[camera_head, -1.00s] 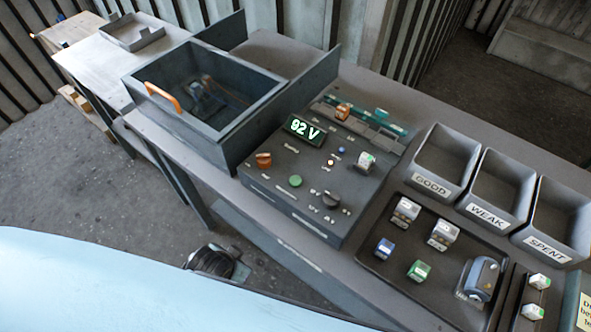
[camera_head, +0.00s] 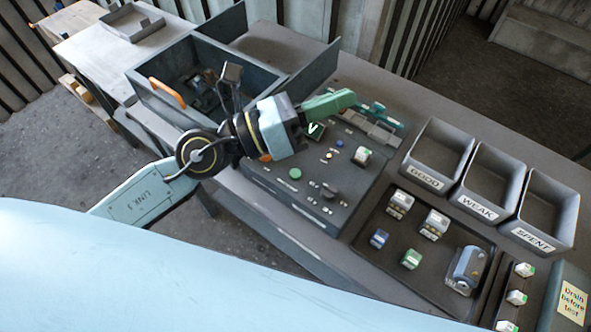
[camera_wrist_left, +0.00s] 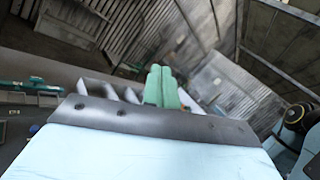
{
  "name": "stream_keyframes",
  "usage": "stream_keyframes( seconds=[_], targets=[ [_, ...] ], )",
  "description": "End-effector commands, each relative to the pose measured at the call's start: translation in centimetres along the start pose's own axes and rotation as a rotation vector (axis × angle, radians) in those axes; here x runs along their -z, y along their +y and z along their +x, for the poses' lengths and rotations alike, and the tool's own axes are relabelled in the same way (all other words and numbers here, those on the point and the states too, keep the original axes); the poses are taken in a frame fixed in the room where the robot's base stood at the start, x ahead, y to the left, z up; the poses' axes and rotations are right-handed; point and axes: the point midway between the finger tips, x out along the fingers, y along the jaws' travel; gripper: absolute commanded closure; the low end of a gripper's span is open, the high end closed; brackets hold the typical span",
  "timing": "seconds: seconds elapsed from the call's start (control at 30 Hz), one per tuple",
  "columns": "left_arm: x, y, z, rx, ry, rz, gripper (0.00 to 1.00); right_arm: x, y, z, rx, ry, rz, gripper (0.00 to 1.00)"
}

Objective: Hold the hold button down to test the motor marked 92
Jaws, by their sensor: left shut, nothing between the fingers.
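The dark test panel (camera_head: 270,185) carries a green round button (camera_head: 295,174), knobs and small red and white buttons; I cannot read which is the hold button. Its display (camera_head: 315,130) is mostly hidden by my left gripper, with only a "V" showing. My left gripper (camera_head: 350,98) is shut and empty, its green fingers above the panel's back part; they also show together in the left wrist view (camera_wrist_left: 160,78). A motor-like part (camera_head: 467,268) lies on the tray, and another dark part (camera_head: 203,92) sits in the open box. No 92 mark is legible. My right gripper is not in view.
The open box (camera_head: 150,106) with an orange handle (camera_head: 167,94) and raised walls adjoins the panel. Bins marked GOOD (camera_head: 425,180), WEAK (camera_head: 478,208) and SPENT (camera_head: 533,240) stand to the right. A tray (camera_head: 375,262) holds several small blocks.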

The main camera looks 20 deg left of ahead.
Motion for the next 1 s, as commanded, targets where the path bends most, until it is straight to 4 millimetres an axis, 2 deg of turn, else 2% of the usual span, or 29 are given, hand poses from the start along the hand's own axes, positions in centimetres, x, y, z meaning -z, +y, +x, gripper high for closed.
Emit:
stream_keyframes(
  seconds=[0.07,0.1,0.2,0.3,0.4,0.57,1.0],
  targets=[
    [3.2,0.2,-0.1,0.043,0.232,0.273,1.00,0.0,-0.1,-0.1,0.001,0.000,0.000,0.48],
    [4.8,1.0,-0.5,0.053,0.348,0.402,1.00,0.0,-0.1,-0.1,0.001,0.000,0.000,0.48],
    [7.7,4.0,-2.4,0.047,0.615,0.681,1.00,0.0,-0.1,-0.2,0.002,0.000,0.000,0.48],
    [8.6,7.3,-4.6,0.013,0.827,0.886,1.00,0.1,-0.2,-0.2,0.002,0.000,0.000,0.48],
    [8.6,9.9,-6.4,-0.026,0.970,1.016,1.00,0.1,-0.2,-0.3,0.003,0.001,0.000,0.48],
    [8.2,11.5,-7.7,-0.059,1.065,1.094,1.00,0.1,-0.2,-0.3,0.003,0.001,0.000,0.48],
    [8.5,11.7,-7.8,-0.060,1.068,1.094,1.00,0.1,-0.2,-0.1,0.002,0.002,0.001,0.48]
  ],
)
